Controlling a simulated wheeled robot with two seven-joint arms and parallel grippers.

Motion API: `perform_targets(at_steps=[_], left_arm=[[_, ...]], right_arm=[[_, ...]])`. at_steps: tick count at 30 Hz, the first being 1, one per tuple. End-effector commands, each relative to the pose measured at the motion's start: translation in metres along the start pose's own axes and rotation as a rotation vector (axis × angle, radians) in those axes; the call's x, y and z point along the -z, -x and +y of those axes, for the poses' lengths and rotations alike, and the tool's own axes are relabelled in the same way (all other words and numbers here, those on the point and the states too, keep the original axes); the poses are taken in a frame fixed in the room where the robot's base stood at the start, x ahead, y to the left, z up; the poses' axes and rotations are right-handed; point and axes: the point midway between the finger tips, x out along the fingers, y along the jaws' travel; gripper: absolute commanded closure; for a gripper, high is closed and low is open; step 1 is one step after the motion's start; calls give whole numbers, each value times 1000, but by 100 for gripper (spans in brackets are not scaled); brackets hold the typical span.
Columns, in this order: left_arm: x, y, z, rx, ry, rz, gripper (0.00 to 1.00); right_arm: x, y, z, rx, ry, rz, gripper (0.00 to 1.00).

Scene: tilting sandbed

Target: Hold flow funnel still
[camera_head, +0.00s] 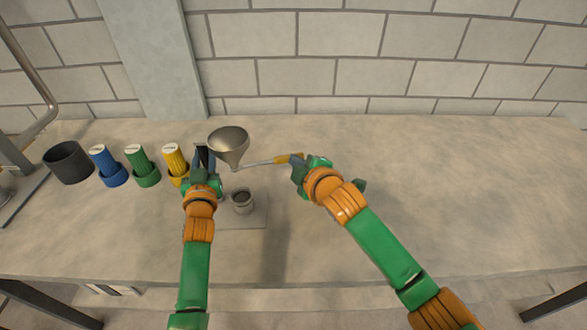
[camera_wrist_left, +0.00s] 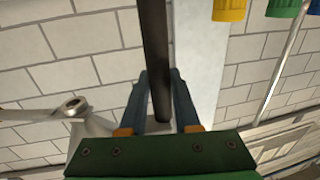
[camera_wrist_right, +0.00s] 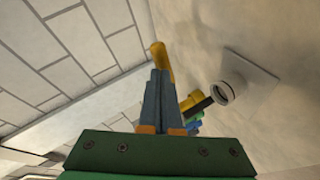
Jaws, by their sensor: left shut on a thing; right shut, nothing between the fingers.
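The metal funnel (camera_head: 229,144) is upright above the bench in the head view. My left gripper (camera_head: 203,158) is at its left, shut on a dark bar (camera_wrist_left: 155,50) that appears to be the funnel's handle. The spout end shows as a ring (camera_wrist_left: 75,106) in the left wrist view. A thin metal rod with a yellow grip (camera_head: 284,158) reaches right from the spout; whether it is fixed there I cannot tell. My right gripper (camera_head: 298,163) is shut and empty, its fingertips at the yellow grip (camera_wrist_right: 161,60), which lies just beyond them.
A small grey cup (camera_head: 242,202) stands on a pale plate (camera_head: 255,221) below the funnel. Blue (camera_head: 107,165), green (camera_head: 141,166) and yellow (camera_head: 175,160) holders and a black pot (camera_head: 68,162) stand left. The bench (camera_head: 460,190) is clear at right.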

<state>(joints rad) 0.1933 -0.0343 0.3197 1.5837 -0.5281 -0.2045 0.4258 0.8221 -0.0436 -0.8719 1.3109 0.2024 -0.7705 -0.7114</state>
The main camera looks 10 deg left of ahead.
Motion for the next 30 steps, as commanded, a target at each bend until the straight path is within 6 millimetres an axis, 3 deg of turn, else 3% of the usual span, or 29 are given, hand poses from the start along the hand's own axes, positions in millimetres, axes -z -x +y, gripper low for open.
perform_targets(at_steps=[14,20,30], left_arm=[[0,0,0,0,0,-1,100],[0,0,0,0,0,-1,100],[-1,0,0,0,0,-2,100]], right_arm=[[6,6,-3,-1,0,0,100],[13,41,1,-5,1,4,100],[-25,105,25,-4,3,-3,100]])
